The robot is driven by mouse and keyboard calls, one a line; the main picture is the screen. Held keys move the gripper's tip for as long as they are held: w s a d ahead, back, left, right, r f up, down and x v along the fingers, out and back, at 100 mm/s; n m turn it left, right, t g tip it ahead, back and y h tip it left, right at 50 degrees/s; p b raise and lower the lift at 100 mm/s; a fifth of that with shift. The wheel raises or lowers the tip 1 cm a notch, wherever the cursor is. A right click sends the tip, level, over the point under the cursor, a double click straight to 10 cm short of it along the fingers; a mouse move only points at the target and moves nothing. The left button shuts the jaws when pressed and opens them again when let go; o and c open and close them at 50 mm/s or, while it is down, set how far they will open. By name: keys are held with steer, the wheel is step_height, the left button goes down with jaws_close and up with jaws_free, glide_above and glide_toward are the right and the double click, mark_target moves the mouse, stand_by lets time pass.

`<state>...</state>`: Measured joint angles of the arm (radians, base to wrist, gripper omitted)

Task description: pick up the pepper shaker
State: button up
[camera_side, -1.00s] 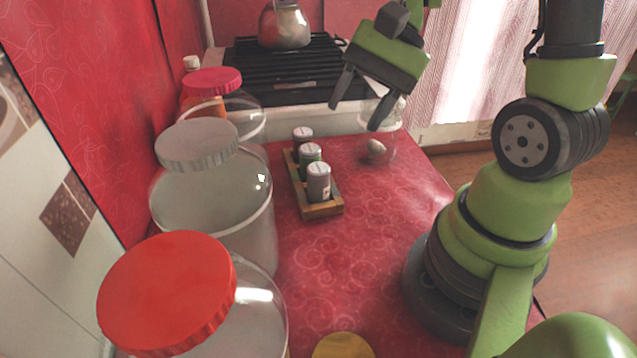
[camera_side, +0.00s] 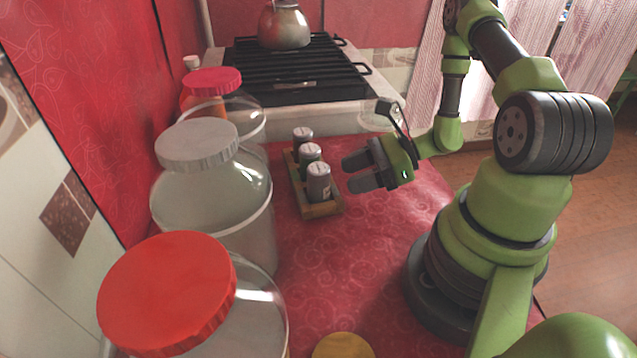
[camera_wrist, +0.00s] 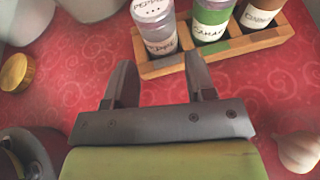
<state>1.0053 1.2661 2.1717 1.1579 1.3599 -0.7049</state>
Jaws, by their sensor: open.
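The pepper shaker (camera_wrist: 157,28), with a white top marked "PEPPER", stands at the left end of the wooden rack in the wrist view. In the side view it is the nearest shaker (camera_side: 319,184), upright in the rack. My gripper (camera_side: 347,172) is level with the shakers, just right of the pepper shaker, with its fingers pointing left at the rack. It is open and empty. In the wrist view the gap between my fingertips (camera_wrist: 159,66) lies in front of the pepper shaker, apart from it.
The rack (camera_side: 322,210) also holds a green-labelled shaker (camera_wrist: 213,20) and a brown one (camera_wrist: 259,12). Large jars with red (camera_side: 168,290) and grey (camera_side: 197,143) lids stand left. A garlic bulb (camera_wrist: 299,151) lies at right in the wrist view. The stove (camera_side: 290,70) is behind.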

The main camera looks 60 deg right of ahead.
mark_target(323, 186)
steer(key=x, duration=0.5)
steer(key=shift+w+a, duration=0.2)
steer(key=shift+w+a+f, duration=0.25)
steer(key=shift+w+a, duration=0.05)
steer(key=c, duration=0.8)
